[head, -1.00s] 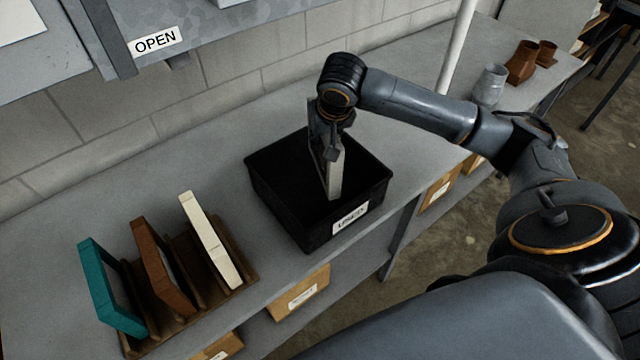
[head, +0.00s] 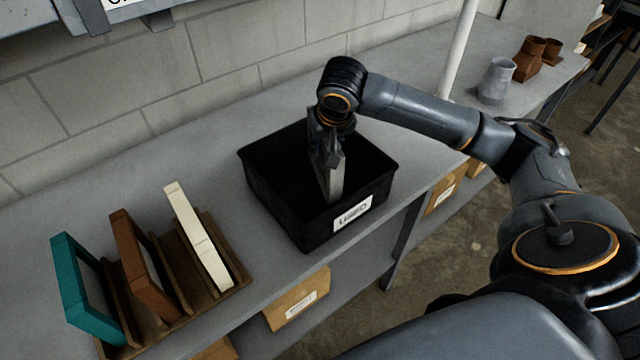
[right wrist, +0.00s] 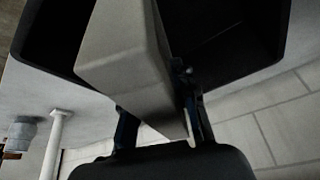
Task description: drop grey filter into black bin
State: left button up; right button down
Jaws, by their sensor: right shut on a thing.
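The grey filter (head: 327,180) is held upright, with its lower part inside the black bin (head: 278,209) labelled USED. My right gripper (head: 327,150) points down over the bin and is shut on the filter. In the right wrist view the filter (right wrist: 125,50) sits between the fingers of my right gripper (right wrist: 160,125), and the bin (right wrist: 240,45) lies beyond it. I cannot tell whether the filter touches the bin floor. My left gripper is not in view.
A brown rack (head: 232,265) at the left holds a teal filter (head: 85,290), a brown filter (head: 148,265) and a cream filter (head: 198,235). A white pole (head: 460,50), a grey duct fitting (head: 497,80) and brown fittings (head: 528,62) stand at the back right.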

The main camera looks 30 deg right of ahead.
jog(key=c, duration=1)
grip_release()
jog(key=shift+r, duration=0.1)
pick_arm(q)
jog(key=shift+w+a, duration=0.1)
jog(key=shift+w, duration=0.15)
pick_arm(e)
jog(key=v, duration=1.2)
